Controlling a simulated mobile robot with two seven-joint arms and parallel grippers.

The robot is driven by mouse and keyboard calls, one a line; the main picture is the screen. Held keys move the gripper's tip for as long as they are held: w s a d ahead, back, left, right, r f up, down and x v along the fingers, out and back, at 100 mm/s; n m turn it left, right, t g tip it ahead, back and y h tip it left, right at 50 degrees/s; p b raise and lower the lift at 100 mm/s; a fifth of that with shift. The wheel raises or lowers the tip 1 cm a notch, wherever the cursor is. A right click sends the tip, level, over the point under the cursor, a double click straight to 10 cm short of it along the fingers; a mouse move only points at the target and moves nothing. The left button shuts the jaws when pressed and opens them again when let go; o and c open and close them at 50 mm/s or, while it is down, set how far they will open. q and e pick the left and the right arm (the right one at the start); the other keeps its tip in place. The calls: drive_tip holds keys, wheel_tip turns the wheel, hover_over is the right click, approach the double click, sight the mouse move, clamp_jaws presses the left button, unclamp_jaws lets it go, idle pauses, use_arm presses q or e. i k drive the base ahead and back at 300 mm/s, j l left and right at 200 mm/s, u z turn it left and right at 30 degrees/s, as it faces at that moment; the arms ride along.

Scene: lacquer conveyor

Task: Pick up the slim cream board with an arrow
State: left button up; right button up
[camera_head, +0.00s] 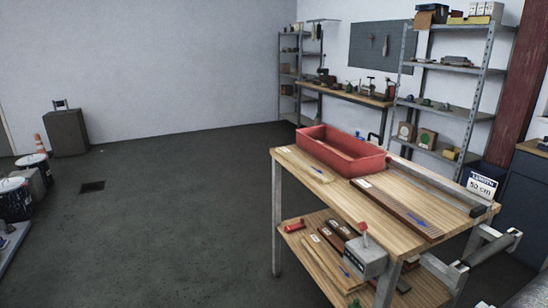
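A slim pale cream board (303,163) appears to lie at the left of the wooden workbench top (355,200), in front of the red tray. Another slim pale board (327,262) lies on the bench's lower shelf (300,240), with a small blue mark close by. Neither of my grippers is in view.
A red tray (342,152) stands on the bench behind a dark brown board (392,204). A grey block (365,257) sits at the bench front. The floor at left is open.

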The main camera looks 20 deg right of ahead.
sight(320, 174)
drive_tip(key=i+z, duration=0.25)
drive_tip(key=i, duration=0.2)
drive_tip(key=i+j+z, duration=0.25)
drive_tip(key=i, duration=0.2)
drive_tip(key=i+j+z, duration=0.25)
drive_tip(key=i, duration=0.15)
